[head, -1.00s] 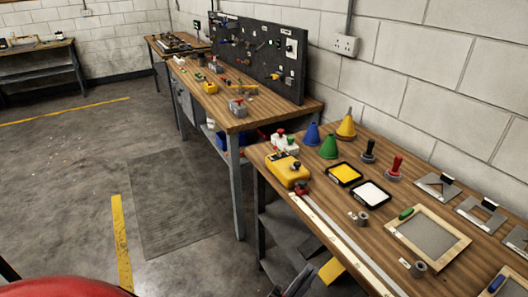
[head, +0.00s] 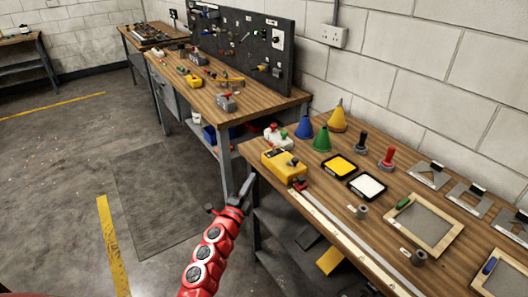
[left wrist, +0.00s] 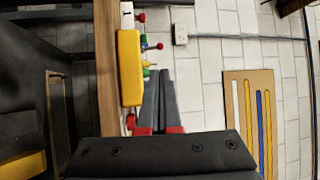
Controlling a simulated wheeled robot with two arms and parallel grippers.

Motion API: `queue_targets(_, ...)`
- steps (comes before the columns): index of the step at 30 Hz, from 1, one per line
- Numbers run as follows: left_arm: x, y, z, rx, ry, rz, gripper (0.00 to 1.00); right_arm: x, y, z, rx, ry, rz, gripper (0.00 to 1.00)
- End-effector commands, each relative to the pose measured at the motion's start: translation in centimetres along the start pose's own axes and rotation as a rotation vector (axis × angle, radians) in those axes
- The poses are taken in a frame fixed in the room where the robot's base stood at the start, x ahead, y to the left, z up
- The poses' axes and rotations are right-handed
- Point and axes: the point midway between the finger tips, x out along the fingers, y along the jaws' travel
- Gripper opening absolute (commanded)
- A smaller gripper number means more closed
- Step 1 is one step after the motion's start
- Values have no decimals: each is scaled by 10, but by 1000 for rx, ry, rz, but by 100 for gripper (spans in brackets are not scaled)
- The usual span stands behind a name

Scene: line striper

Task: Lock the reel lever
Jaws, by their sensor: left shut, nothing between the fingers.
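A yellow box-shaped reel unit (head: 283,164) sits at the near left corner of the right workbench. I cannot make out the lever's position. My left gripper (head: 247,183) is shut and empty, just left of the bench corner, apart from the unit. In the left wrist view the shut fingers (left wrist: 158,85) are beside the yellow unit (left wrist: 130,68), which stands to their left. My right gripper is not in view.
The floor left of the bench is clear.

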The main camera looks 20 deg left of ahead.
Motion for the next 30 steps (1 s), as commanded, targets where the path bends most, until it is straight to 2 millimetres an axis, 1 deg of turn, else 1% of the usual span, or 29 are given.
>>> queue_targets(5,2,0,0,-2,0,-1,0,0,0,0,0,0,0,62)
queue_targets(8,8,-2,0,-5,-1,-3,0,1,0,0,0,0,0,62)
queue_targets(10,17,-3,1,-3,-1,-4,0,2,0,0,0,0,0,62)
queue_targets(16,51,-2,-1,-7,2,-4,0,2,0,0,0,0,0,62)
queue_targets(20,74,-1,0,-6,0,-4,0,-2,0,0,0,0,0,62)
queue_targets(25,103,0,0,-5,2,-4,0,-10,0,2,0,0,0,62)
queue_targets(27,113,2,0,-7,1,-2,0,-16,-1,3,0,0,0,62)
queue_targets(30,125,1,-1,-5,4,-4,0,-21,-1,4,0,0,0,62)
